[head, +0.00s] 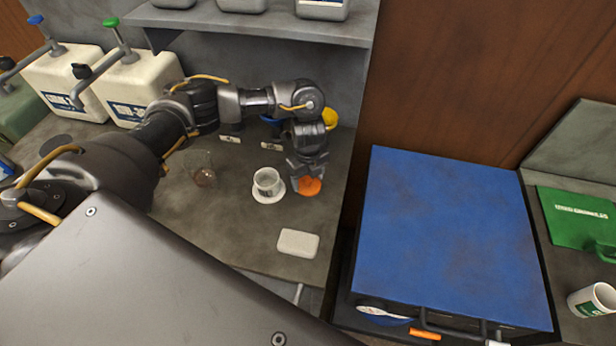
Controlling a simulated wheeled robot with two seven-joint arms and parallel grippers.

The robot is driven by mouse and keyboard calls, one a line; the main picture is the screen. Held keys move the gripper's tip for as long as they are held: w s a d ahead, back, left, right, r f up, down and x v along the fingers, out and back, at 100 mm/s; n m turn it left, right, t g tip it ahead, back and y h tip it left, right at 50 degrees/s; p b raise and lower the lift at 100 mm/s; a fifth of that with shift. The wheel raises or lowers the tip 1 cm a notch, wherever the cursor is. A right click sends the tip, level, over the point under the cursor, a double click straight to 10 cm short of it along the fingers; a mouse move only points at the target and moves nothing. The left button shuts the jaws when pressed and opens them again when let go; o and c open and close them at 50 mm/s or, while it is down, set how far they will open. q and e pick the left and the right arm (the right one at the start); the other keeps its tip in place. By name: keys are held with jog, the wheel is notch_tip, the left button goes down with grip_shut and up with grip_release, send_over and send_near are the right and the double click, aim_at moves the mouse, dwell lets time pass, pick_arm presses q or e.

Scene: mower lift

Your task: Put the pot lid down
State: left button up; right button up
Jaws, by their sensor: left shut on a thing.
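My left gripper (303,177) reaches down from above, near the right edge of the grey worktop (230,228). It is shut on a small round orange pot lid (311,187), partly hidden by the fingers. I cannot tell whether the lid touches the worktop or hangs just above it. A small open white pot (267,178) stands upright on a white round base just left of the lid. My right gripper is not in view.
A glass jar (202,171) stands farther left. A pale block (298,243) lies nearer the front edge. Yellow and blue items stand behind my wrist. White canisters (140,85) line the back left. A blue case (445,235) is right, past a gap. Worktop between pot and block is clear.

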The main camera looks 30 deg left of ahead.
aim_at(308, 178)
pick_arm(q)
jog(key=o, duration=1)
jog(key=shift+f, duration=0.1)
notch_tip(308, 178, up, 8)
jog(key=p, duration=0.7)
jog(key=shift+p, duration=0.4)
jog(key=shift+f, duration=0.1)
